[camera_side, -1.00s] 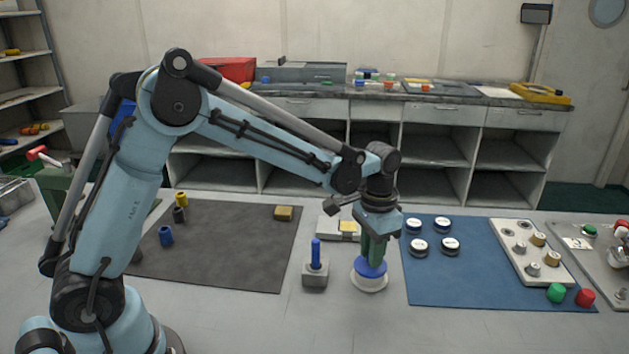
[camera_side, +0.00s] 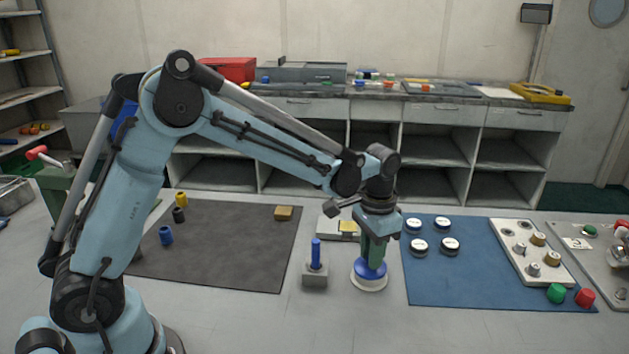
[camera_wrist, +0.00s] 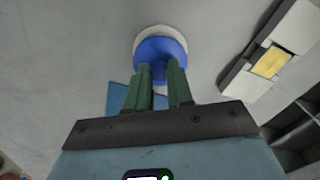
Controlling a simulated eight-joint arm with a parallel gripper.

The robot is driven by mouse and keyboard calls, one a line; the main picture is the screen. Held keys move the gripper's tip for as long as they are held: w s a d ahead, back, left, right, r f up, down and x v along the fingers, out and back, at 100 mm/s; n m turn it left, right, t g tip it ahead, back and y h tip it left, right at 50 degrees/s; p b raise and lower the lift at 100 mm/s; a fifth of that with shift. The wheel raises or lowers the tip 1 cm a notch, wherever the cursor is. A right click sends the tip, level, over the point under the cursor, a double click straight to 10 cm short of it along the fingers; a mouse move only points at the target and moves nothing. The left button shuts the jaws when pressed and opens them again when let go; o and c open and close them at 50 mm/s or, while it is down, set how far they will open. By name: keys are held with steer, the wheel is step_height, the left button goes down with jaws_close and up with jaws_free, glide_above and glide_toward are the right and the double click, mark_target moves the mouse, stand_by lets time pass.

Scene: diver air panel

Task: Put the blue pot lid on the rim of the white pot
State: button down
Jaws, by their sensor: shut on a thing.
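The blue pot lid (camera_side: 370,269) is at the white pot (camera_side: 369,284), between the two table mats. In the wrist view the blue lid (camera_wrist: 160,53) covers most of the white pot (camera_wrist: 149,34), whose rim shows as a pale crescent on the far side. My gripper (camera_side: 373,256) points down over the pot, and its green fingers (camera_wrist: 158,80) are shut on the lid's knob. The lid appears at rim height; whether it touches the rim all the way round I cannot tell.
A grey block with an upright blue peg (camera_side: 316,256) stands close left of the pot. A blue mat (camera_side: 480,285) with several white-topped round pieces lies to the right. A dark mat (camera_side: 220,250) lies to the left. A pale block with a yellow top (camera_side: 348,227) stands behind.

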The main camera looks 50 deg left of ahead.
steer(key=c, duration=0.5)
jaws_free()
steer(key=shift+r, duration=3.8)
steer(key=shift+s+r, duration=0.15)
steer(key=shift+s, duration=0.05)
steer(key=s+a+r+n+t, duration=0.1)
steer(key=s+a+t, duration=0.1)
steer(key=s, duration=0.5)
steer(key=s+a+n+t, duration=0.2)
steer(key=s+t, duration=0.3)
steer(key=s, duration=0.3)
steer(key=shift+a+r, duration=0.35)
steer(key=shift+a, duration=0.45)
